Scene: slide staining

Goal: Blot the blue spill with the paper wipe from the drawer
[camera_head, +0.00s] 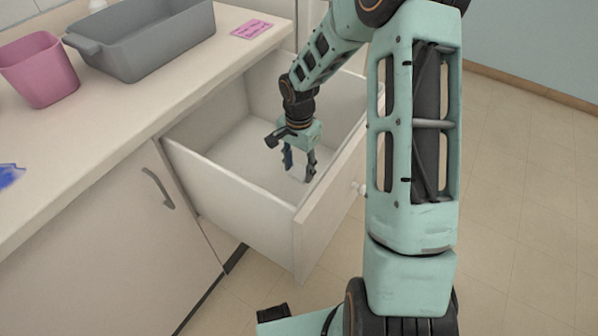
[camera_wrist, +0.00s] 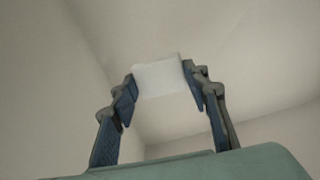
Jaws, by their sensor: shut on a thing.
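My gripper (camera_head: 299,165) reaches down inside the open drawer (camera_head: 225,188). It is shut on a small white paper wipe (camera_wrist: 160,78), which spans between the two fingers in the wrist view. In the head view the wipe (camera_head: 297,175) shows only as a pale patch between the fingertips, low in the drawer. I cannot tell whether it still touches the drawer floor. The blue spill (camera_head: 9,175) lies on the countertop at the far left edge of the head view, partly cut off by the frame.
A grey basin (camera_head: 150,42), a pink cup (camera_head: 42,72) and a pink note (camera_head: 251,29) are on the countertop (camera_head: 95,130). Drawer walls surround my gripper, with the drawer front (camera_head: 318,215) on the near right. The counter between basin and spill is clear.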

